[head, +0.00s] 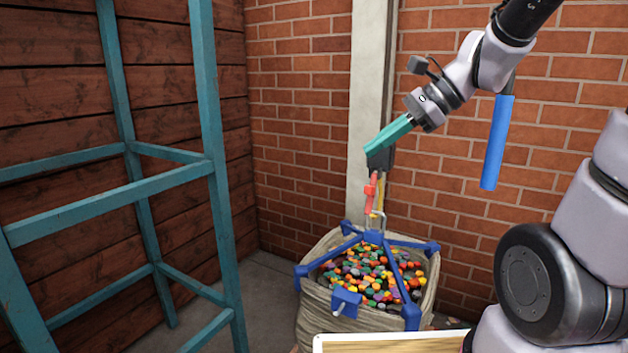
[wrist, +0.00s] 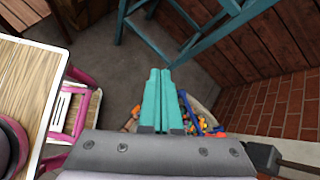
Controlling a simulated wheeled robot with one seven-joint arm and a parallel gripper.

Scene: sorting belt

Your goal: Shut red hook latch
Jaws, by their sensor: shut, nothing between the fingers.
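The red hook latch (head: 370,191) hangs at the bottom of a dark block (head: 380,160) by the pale post, above a sack of colourful pieces. A yellow strip and a metal hook show just beside and below it. My gripper (head: 369,149) has teal fingers, shut and empty, with the tips at or in front of the dark block, just above the red latch. I cannot tell whether they touch it. In the wrist view the two teal fingers (wrist: 160,72) lie side by side, and the latch is not visible there.
The open sack (head: 318,322) carries a blue frame (head: 373,237) on its rim. A blue bar (head: 497,143) hangs at the right of my gripper. A teal rack (head: 212,150) stands at the left. A wooden-topped table (wrist: 30,85) shows in the wrist view.

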